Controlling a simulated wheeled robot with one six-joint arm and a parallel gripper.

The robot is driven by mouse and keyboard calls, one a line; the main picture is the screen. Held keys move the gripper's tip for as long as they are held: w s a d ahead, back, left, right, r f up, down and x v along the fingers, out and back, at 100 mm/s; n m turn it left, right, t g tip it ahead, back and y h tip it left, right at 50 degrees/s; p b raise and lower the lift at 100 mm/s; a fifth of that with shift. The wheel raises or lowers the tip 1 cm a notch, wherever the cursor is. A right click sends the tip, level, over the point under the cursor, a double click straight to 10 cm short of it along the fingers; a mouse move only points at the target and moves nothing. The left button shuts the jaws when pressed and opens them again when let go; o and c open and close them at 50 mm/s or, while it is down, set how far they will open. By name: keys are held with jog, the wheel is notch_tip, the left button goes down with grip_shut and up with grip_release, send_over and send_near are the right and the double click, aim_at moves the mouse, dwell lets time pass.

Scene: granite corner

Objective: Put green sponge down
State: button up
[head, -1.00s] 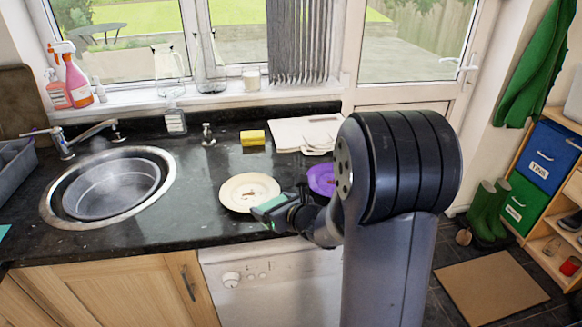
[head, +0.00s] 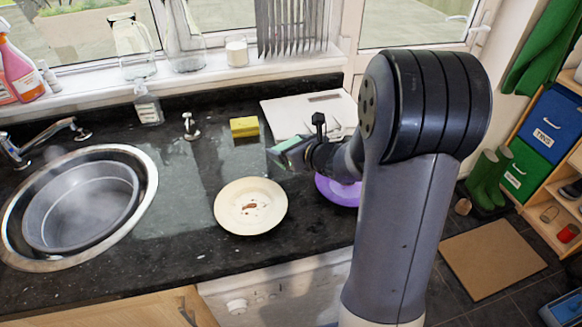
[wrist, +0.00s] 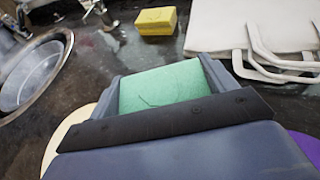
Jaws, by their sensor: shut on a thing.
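The green sponge (wrist: 163,88) is between the fingers of my gripper (head: 284,148), and it fills the gap in the wrist view. My gripper is shut on it. In the head view the green sponge (head: 288,144) shows as a thin green strip at the gripper's tip. The gripper is over the dark counter (head: 180,180), behind and right of the cream plate and in front of the white bag. I cannot tell its exact height above the counter.
A yellow sponge (head: 244,126) lies left of the gripper. A stained cream plate (head: 232,214) and a purple plate (head: 338,190) are nearer. A white bag (head: 285,116) lies behind. The sink (head: 80,205) is at left. Counter between sink and plate is clear.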

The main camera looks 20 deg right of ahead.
jog(key=shift+f, duration=2.8)
jog(key=shift+f+b, duration=0.25)
jog(key=shift+b, duration=0.25)
jog(key=o, duration=0.9)
jog(key=shift+r, duration=0.1)
